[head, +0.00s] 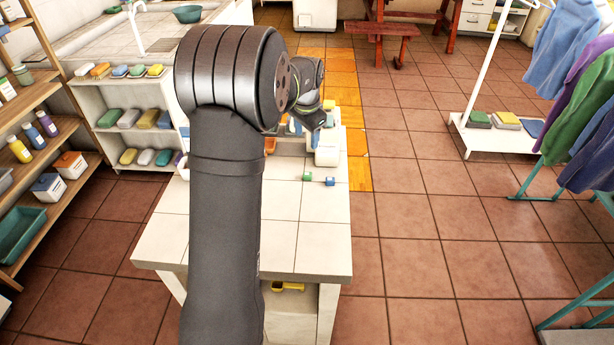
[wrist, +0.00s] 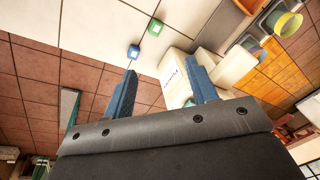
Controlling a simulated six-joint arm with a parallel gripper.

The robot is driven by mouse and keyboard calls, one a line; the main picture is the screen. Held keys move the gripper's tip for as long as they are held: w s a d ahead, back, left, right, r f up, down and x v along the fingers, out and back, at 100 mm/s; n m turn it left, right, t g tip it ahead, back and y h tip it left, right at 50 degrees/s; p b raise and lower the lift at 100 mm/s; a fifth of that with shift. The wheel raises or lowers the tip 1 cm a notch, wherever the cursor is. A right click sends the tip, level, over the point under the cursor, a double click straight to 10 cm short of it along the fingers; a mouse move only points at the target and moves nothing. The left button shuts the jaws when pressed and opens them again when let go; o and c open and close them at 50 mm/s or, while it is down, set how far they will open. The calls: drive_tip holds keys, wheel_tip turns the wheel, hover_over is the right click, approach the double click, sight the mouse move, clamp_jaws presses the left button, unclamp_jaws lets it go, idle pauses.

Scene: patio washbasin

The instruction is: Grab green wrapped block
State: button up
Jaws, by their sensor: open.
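A small green wrapped block (head: 307,177) with a pale face lies on the white tiled counter (head: 310,235). It also shows near the top of the wrist view (wrist: 155,27). A similar small blue block (head: 330,181) lies beside it; in the wrist view this blue block (wrist: 133,52) is nearer to my fingers. My gripper (wrist: 162,78) has its two blue fingers spread apart with nothing held between them. In the head view my gripper (head: 304,131) is beyond the green block, partly hidden by my arm. It is apart from both blocks.
A white container (head: 327,150) stands on the counter close to my gripper; in the wrist view this container (wrist: 183,80) is behind the right finger. The counter's right edge is near the blue block. Shelves with soaps (head: 135,118) stand at left. The counter's front is clear.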

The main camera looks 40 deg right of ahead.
drive_tip(key=s+a+n+t+h, duration=0.1)
drive_tip(key=s+a+n, duration=0.1)
drive_tip(key=n, duration=0.7)
approach(307, 174)
drive_tip(key=shift+t+h, duration=0.3)
drive_tip(key=shift+h, duration=0.1)
drive_tip(key=x, duration=0.8)
drive_tip(key=shift+s+a+f, duration=0.2)
drive_tip(key=shift+f, duration=0.2)
drive_tip(key=c, duration=1)
